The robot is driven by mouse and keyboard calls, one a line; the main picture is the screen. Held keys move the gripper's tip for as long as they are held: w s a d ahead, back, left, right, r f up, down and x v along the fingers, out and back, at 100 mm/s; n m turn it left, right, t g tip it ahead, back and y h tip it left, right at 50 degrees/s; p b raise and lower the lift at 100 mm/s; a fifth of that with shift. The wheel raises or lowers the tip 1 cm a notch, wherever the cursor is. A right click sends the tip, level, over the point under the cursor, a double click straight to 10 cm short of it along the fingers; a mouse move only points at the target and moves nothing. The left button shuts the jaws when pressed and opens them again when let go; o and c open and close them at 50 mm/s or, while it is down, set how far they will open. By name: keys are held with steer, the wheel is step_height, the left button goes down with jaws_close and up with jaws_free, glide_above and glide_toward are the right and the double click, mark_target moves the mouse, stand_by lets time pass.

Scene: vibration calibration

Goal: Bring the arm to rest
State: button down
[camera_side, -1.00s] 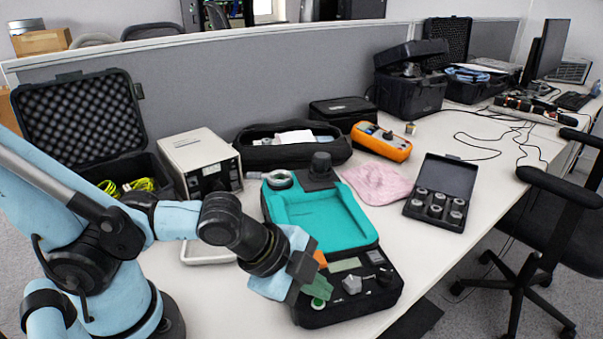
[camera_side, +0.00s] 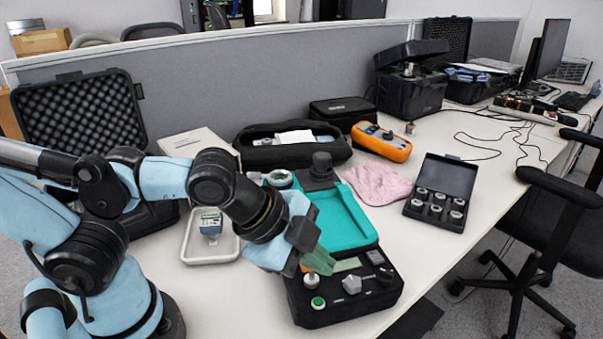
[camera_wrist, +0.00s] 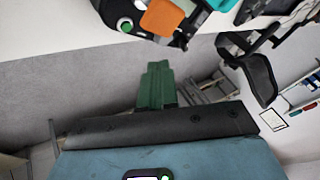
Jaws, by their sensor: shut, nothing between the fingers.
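My gripper (camera_side: 320,261) has green fingers and is shut and empty. It hangs above the left part of the control panel of a black and teal calibration unit (camera_side: 345,215), apparently clear of it. The panel carries a small display (camera_side: 346,265), several knobs and a round green button (camera_side: 318,302). In the wrist view the shut green fingers (camera_wrist: 157,86) show against grey floor. The panel's button (camera_wrist: 126,25) and an orange block (camera_wrist: 163,16) appear at the top edge there. My gripper hides part of the panel's left side in the side view.
A white tray (camera_side: 189,250) holding a small blue-grey block (camera_side: 210,222) lies near my arm. An orange meter (camera_side: 381,141), a pink cloth (camera_side: 377,184) and an open case of cylinders (camera_side: 441,188) lie beyond the unit. A chair (camera_side: 555,215) stands at right.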

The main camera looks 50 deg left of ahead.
steer(key=shift+r, duration=0.2)
steer(key=a+n, duration=0.1)
steer(key=a, duration=0.1)
steer(key=w+a+n, duration=0.1)
steer(key=n, duration=0.1)
steer(key=w+a+n+y, duration=0.1)
steer(key=a+n, duration=0.1)
steer(key=shift+w+a, duration=0.1)
steer(key=shift+a, duration=0.2)
steer(key=a+n, duration=0.2)
steer(key=a+n+y, duration=0.1)
steer(key=a+n, duration=0.2)
steer(key=w+a+n, duration=0.1)
steer(key=a+n, duration=0.1)
steer(key=a, duration=0.1)
steer(key=shift+r+n+y, duration=0.1)
steer(key=shift+n+y, duration=0.2)
steer(key=shift+y, duration=0.1)
steer(key=shift+a+n, duration=0.5)
